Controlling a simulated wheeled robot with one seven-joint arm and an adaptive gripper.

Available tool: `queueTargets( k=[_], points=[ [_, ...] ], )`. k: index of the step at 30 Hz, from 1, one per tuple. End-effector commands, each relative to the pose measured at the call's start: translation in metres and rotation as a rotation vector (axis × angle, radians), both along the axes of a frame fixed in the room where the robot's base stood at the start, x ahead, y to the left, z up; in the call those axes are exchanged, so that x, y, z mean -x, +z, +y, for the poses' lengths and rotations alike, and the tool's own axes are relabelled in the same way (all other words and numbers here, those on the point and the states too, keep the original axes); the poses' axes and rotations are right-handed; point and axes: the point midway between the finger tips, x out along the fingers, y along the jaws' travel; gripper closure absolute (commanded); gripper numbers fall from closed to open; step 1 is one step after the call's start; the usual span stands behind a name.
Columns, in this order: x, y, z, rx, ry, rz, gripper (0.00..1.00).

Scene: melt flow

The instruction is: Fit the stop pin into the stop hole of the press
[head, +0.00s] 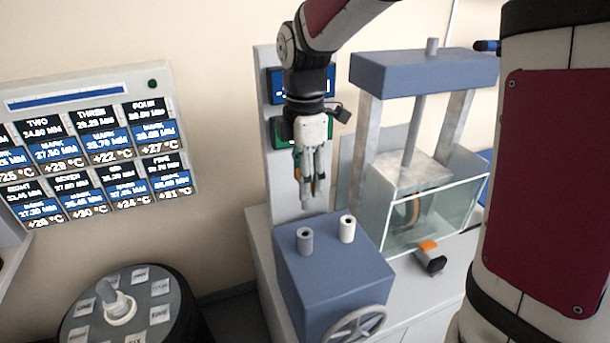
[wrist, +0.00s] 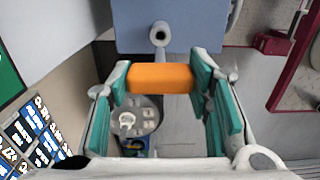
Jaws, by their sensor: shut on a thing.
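My gripper (head: 312,195) hangs fingers-down above the blue block (head: 325,275), to the left of the framed press. In the wrist view my gripper (wrist: 160,80) is shut on an orange part (wrist: 160,78), which spans between the green finger pads and looks like the stop pin's grip. A grey post (wrist: 160,34) shows just beyond the orange part in the wrist view. I cannot tell which opening is the stop hole.
The press frame (head: 424,72) with a glass-sided chamber (head: 435,215) stands at right. A black and orange piece (head: 430,260) lies before it. A handwheel (head: 357,325) is on the block's front. A round dial table (head: 125,310) and display board (head: 100,140) are at left.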

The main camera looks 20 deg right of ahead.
Motion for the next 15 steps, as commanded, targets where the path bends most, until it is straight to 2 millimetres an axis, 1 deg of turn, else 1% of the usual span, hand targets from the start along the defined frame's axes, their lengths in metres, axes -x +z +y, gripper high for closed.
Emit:
queueTargets(
  k=[4, 15],
  points=[
    [0.002, 0.001, 0.000, 0.000, 0.000, 0.001, 0.83],
    [0.000, -0.034, 0.000, 0.000, 0.000, 0.002, 0.83]
  ],
)
